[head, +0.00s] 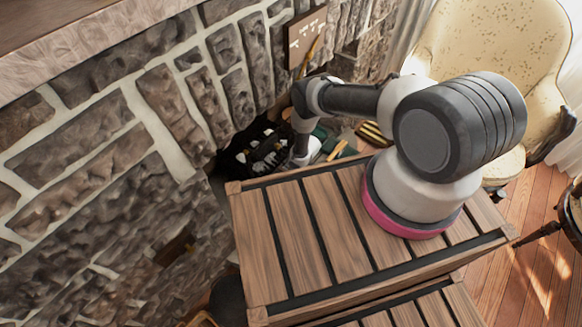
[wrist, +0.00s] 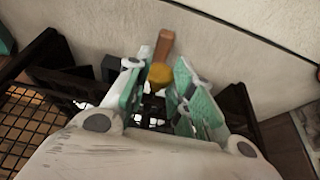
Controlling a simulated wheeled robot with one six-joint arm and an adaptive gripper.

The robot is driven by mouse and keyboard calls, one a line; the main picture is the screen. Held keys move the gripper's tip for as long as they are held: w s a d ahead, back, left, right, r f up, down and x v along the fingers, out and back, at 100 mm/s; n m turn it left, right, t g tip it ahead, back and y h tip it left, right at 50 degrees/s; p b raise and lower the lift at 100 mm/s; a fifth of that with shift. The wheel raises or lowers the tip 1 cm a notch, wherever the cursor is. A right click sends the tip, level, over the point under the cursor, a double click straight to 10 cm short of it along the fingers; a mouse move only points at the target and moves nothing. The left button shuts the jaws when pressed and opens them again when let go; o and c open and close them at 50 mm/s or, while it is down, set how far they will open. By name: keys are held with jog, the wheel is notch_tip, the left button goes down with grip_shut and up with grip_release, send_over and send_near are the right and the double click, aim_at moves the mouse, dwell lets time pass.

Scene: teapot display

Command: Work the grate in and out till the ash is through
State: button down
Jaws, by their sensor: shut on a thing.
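In the wrist view my gripper (wrist: 157,80) has its green-padded fingers on either side of a brass-coloured knob (wrist: 160,76) with a wooden grip (wrist: 164,46) beyond it. This looks like the grate's handle, and the fingers are closed on it. A black mesh grate (wrist: 35,125) shows at the left of the wrist view, with dark bars near the fingers. In the head view my arm reaches over the wooden top to a dark hearth opening (head: 232,160). The fingertips are hard to make out there. I cannot make out any ash.
A slatted wooden crate top (head: 300,235) lies under my arm. A rough stone wall (head: 90,150) stands at the left. A cream armchair (head: 490,50) stands at the upper right, with open wooden floor (head: 520,270) below it. A pale wall (wrist: 230,65) lies close beyond the fingers.

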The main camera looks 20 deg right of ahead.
jog(key=shift+s+d+f, duration=0.1)
jog(key=shift+s+d, duration=0.4)
jog(key=shift+s, duration=0.3)
jog(key=c, duration=1.2)
grip_release()
jog(key=shift+d, duration=0.1)
jog(key=shift+w, duration=0.15)
